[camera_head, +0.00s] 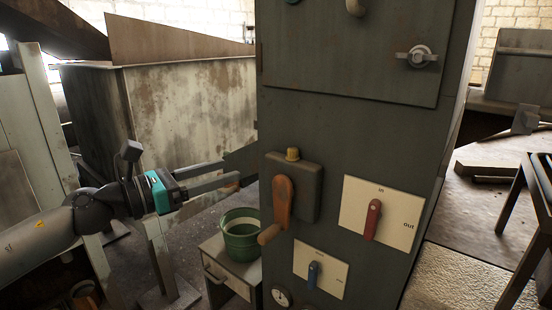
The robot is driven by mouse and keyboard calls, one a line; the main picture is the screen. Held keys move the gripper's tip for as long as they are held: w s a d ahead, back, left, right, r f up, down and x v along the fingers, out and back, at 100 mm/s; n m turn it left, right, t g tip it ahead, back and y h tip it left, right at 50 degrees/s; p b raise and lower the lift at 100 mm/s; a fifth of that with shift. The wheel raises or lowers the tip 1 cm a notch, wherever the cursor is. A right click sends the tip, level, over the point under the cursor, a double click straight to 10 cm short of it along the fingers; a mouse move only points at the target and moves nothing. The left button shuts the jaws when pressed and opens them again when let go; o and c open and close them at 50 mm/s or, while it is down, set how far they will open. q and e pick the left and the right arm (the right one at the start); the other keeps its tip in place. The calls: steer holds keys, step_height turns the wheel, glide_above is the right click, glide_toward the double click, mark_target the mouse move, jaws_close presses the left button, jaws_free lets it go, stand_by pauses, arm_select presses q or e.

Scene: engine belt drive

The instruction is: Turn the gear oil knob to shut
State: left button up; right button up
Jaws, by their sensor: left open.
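A tall grey-green machine cabinet (355,130) stands in the middle. No gear oil label is readable, so I cannot tell which control is the gear oil knob. A silver wing knob (418,56) sits at the cabinet's upper right, its wings roughly level. A red lever (372,219) stands nearly upright on a cream plate marked "in" and "out". A small blue lever (312,274) stands nearly upright on a lower plate, whose lettering is too small to read. My left gripper (231,171) is open and empty, left of the cabinet and apart from these controls. My right gripper is out of view.
A green bucket (241,240) stands on a small grey cabinet (228,277) below. A dark table frame (520,225) stands at right.

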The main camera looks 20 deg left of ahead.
mark_target(289, 152)
arm_select(q)
steer(key=p+x, duration=0.3)
steer(key=x, duration=1)
steer(key=shift+x, duration=1.05)
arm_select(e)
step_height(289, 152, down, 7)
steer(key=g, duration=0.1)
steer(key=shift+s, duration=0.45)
arm_select(q)
steer(key=shift+f, duration=0.1)
jaws_close()
